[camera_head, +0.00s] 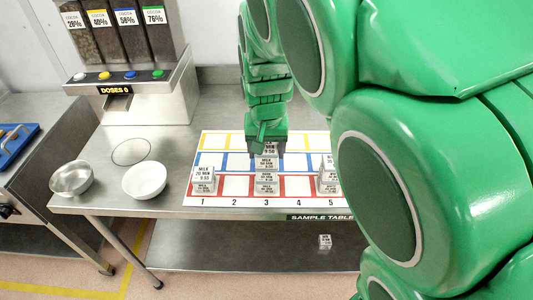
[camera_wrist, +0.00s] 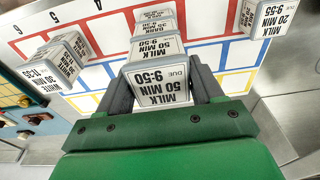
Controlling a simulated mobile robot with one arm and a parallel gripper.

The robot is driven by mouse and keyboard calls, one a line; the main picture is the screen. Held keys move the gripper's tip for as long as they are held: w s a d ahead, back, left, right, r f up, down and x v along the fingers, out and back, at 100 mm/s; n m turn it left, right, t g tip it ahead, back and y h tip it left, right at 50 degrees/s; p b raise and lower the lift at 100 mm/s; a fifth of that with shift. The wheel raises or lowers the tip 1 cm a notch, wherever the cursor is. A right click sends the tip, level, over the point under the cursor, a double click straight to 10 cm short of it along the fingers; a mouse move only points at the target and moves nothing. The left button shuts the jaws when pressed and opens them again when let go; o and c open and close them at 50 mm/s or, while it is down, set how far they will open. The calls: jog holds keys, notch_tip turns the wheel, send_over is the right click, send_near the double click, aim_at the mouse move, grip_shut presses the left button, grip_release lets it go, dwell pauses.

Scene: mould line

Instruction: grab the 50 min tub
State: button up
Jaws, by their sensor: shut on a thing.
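The 50 min tub (camera_wrist: 160,85) is a small pale block with black print reading MILK, 50 MIN, DUE 9-50. In the wrist view it sits between the two fingers of my gripper (camera_wrist: 165,98), which is shut on it. In the head view my gripper (camera_head: 266,150) points down over column 3 of the sample grid, and the tub (camera_head: 267,162) shows below the jaws. I cannot tell whether its base touches the table. Another tub (camera_head: 267,186), marked DARK in the wrist view (camera_wrist: 155,25), stands close by in the same column.
A 20 min tub (camera_head: 204,177) stands in column 1 and more labelled tubs (camera_head: 328,181) in column 5. Two bowls (camera_head: 144,180) (camera_head: 71,178) and a cocoa dispenser (camera_head: 130,100) are to the left. A small tub (camera_head: 324,241) lies on the lower shelf. Columns 2 and 4 look clear.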

jog(key=shift+c, duration=0.7)
jog(key=shift+w+r, duration=0.1)
jog(key=shift+r, duration=0.45)
notch_tip(320, 180, up, 16)
